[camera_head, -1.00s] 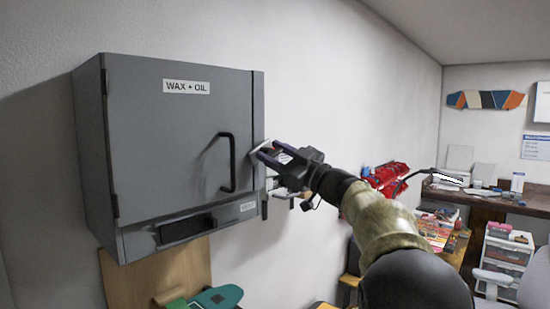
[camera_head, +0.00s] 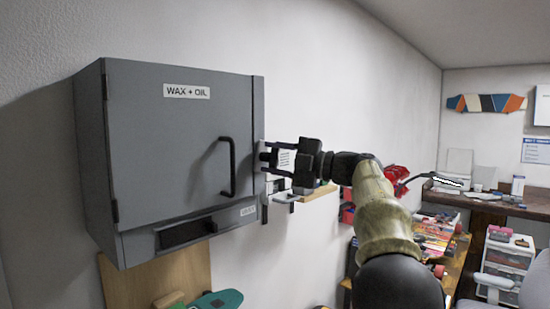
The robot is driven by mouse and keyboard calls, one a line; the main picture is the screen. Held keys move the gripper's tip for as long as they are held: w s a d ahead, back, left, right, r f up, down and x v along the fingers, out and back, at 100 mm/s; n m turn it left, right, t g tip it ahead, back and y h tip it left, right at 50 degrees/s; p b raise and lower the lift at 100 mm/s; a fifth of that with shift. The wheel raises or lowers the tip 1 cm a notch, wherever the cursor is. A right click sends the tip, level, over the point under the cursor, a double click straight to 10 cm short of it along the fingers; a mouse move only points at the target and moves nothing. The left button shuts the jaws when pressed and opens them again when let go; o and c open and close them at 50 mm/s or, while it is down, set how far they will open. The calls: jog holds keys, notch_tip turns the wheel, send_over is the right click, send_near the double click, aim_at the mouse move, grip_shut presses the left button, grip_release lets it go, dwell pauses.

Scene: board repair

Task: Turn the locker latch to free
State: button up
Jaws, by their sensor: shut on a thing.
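The grey locker (camera_head: 165,150) hangs on the wall at the left, labelled "WAX + OIL". Its door is shut and has a black bar handle (camera_head: 231,167) near the right edge. My gripper (camera_head: 268,158) is at the locker's right edge, beside the handle. It is shut on a small part there, which looks like the latch; the fingers hide most of it. I cannot tell how the latch is turned.
A workbench (camera_head: 490,208) and a drawer unit (camera_head: 507,262) stand at the right. A green board (camera_head: 222,298) lies below the locker. The wall above is clear.

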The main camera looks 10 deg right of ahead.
jog(key=shift+n+h, duration=0.5)
jog(key=shift+n, duration=0.8)
jog(key=o, duration=1)
jog(key=shift+g, duration=0.4)
jog(key=shift+d, duration=0.1)
jog(key=shift+s+d+f, duration=0.1)
jog(key=shift+d, duration=0.25)
jog(key=b+v, duration=0.2)
jog(key=v, duration=1.4)
jog(key=shift+s+d+b, duration=0.15)
jog(key=shift+s+b, duration=0.2)
jog(key=shift+b, duration=0.05)
